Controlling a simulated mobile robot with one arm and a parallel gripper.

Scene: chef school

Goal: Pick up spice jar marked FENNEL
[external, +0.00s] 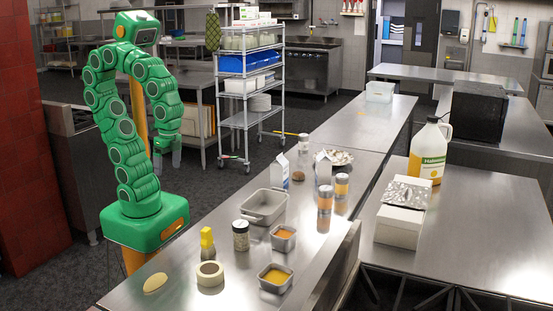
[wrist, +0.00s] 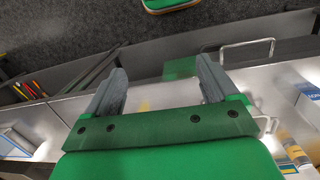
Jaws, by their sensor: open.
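No label reading FENNEL can be made out in either view. Another jar with a pale top (external: 303,143) stands behind the cartons. My gripper (external: 167,161) hangs at the counter's left side, above the floor and apart from the jars. In the wrist view my gripper (wrist: 162,78) is open, with nothing between its fingers.
The counter also holds a grey tub (external: 264,207), a tape roll (external: 210,275), a yellow-topped bottle (external: 207,243), two small food pans (external: 275,279) (external: 283,238) and cartons (external: 279,171). A wire shelf rack (external: 247,90) stands behind. A white box (external: 399,227) sits on the right counter.

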